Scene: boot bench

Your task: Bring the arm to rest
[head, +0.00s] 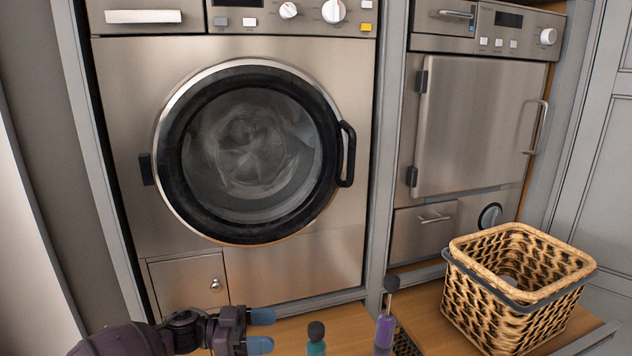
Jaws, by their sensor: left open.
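My left gripper (262,331) is low in the head view, left of the middle, with its blue-tipped fingers pointing right. The two fingers are apart and nothing shows between them. It is above or near the wooden bench top (283,331). A teal bottle with a dark cap (316,345) stands a little to the right of the fingertips, apart from them. My right gripper does not show.
A purple bottle with a dark round top (385,325) stands right of the teal one. A wicker basket (470,290) sits on the bench at right. Behind are a front-loading washer (300,265) and a steel cabinet appliance (470,120), both with doors shut.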

